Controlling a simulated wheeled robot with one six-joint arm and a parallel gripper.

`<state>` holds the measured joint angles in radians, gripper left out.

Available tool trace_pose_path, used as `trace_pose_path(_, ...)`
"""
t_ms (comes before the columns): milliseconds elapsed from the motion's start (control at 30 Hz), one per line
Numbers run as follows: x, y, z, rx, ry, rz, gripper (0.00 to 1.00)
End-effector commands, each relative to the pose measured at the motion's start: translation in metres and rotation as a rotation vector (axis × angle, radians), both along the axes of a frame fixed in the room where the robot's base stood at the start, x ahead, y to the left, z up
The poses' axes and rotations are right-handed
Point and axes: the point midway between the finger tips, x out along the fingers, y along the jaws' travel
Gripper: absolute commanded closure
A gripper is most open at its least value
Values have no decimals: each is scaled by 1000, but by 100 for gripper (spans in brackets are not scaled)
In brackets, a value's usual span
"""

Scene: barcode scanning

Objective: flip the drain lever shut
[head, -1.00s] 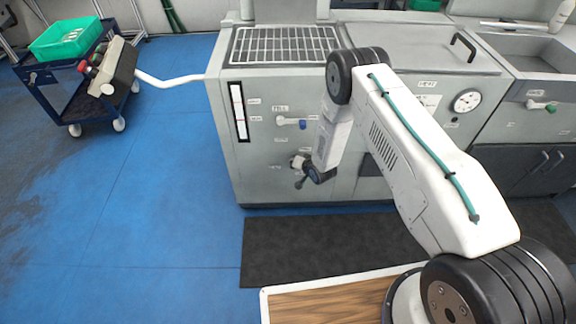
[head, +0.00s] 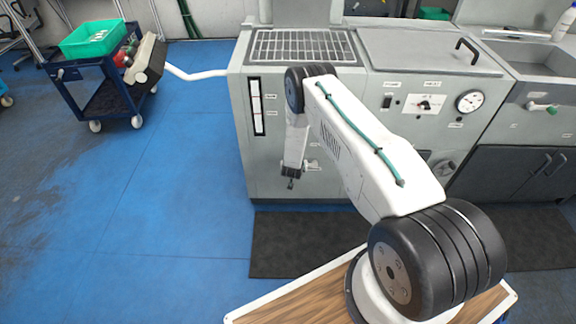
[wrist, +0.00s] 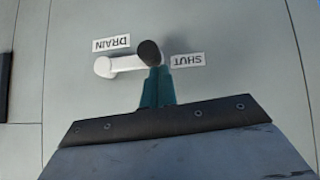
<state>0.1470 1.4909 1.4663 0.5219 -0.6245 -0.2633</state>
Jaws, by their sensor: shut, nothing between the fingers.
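The drain lever (wrist: 124,63) shows in the wrist view as a white bar with a dark round end (wrist: 149,53). The bar lies under the DRAIN label (wrist: 111,44), and the dark end sits between that label and the SHUT label (wrist: 187,60). Both labels appear upside down. My gripper (wrist: 158,72) is shut and empty, its teal fingertips just below the dark end and overlapping it in the picture; I cannot tell whether they touch. In the head view my gripper (head: 291,182) is low at the cabinet front, and the lever there is too small to make out clearly.
The grey cabinet (head: 262,170) has a grate (head: 305,46) on top and a gauge (head: 469,102) at right. A blue cart (head: 68,92) with a green bin (head: 93,39) stands at left. A dark mat (head: 290,245) lies before the cabinet.

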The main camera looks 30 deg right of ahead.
Motion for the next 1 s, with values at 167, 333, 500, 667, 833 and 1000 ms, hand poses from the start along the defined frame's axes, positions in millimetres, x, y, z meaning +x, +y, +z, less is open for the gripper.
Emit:
trace_pose_path(167, 0, -2, -6, 0, -1, -5, 100)
trace_pose_path(333, 0, -2, -8, 1, 0, -5, 100)
trace_pose_path(500, 0, -1, -9, 1, 1, -4, 100)
trace_pose_path(667, 0, -1, -10, 2, 2, -4, 100)
trace_pose_path(833, -1, 0, -9, 2, 3, -4, 100)
trace_pose_path(1000, 2, 3, 9, 2, 0, -4, 100)
